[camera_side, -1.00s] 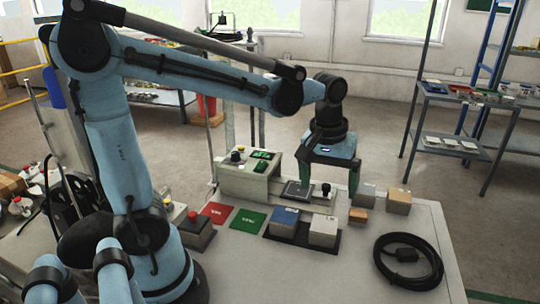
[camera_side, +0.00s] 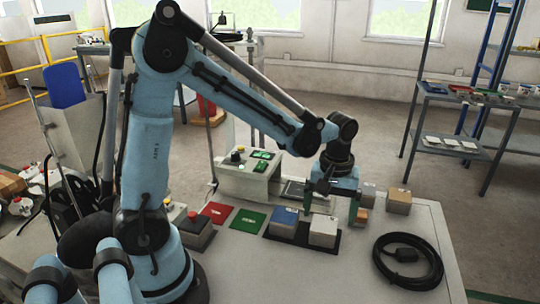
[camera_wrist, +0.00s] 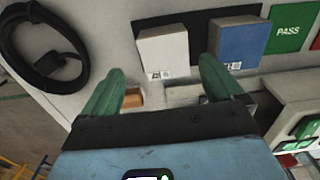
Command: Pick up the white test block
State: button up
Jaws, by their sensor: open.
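The white test block (camera_side: 323,231) sits on a black tray (camera_side: 325,252), to the right of a blue block (camera_side: 283,220). In the wrist view the white block (camera_wrist: 163,50) lies ahead of the fingertips, roughly between them, with a small printed label on its near edge. My gripper (camera_side: 331,209) has green fingers and is open, just behind and above the white block in the side view. The wrist view shows its fingers (camera_wrist: 162,68) spread with nothing held. I cannot tell the exact height gap.
A small orange block (camera_side: 362,215) and a cardboard box (camera_side: 398,201) stand right of my gripper. A black cable coil (camera_side: 408,262) lies at the right. Green (camera_side: 248,221) and red (camera_side: 215,212) pads lie left; a control box (camera_side: 250,175) stands behind.

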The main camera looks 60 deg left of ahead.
aim_at(325, 224)
jog(key=shift+s+a+f, duration=0.1)
jog(key=shift+s+f, duration=0.05)
jog(key=shift+f, duration=1.15)
jog(key=shift+s+a+f, duration=0.1)
jog(key=shift+s+f, duration=0.05)
jog(key=shift+f, duration=1.1)
jog(key=c, duration=1.3)
jog(key=shift+r, duration=0.2)
jog(key=shift+c, duration=0.2)
